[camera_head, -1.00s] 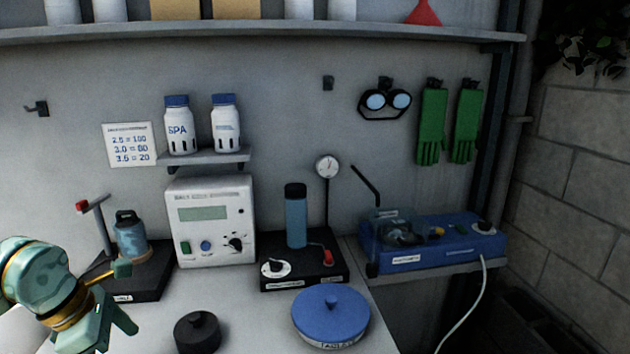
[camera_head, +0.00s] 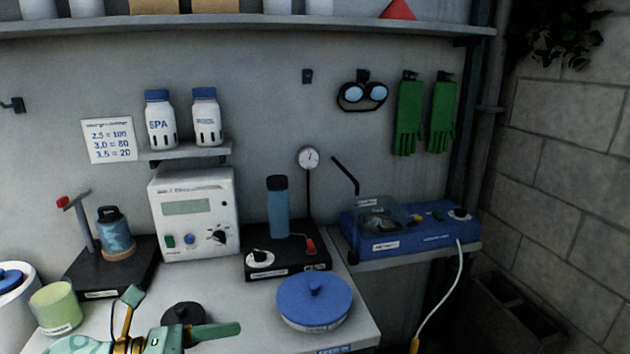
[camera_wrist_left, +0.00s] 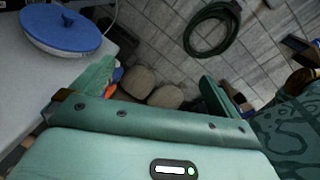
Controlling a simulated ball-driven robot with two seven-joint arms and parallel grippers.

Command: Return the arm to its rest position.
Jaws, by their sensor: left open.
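My left gripper (camera_head: 172,318) is low at the left of the head view, over the front of the bench. Its two fingers are spread wide. The left wrist view shows the same gripper (camera_wrist_left: 155,88) with nothing between its fingers. They hang beyond the bench edge in that picture, with the floor behind them. In the head view the gripper partly covers a black lidded knob-topped pot (camera_head: 183,314). A blue-lidded round tub (camera_head: 315,300) stands to its right and is clear of it. My right gripper is in neither view.
A green cup (camera_head: 56,308) and a white tub with a blue lid (camera_head: 12,280) stand at the left. A black stand, a white meter (camera_head: 195,205) and a blue photometer (camera_head: 410,232) line the back. A coiled hose (camera_wrist_left: 212,28) lies on the floor.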

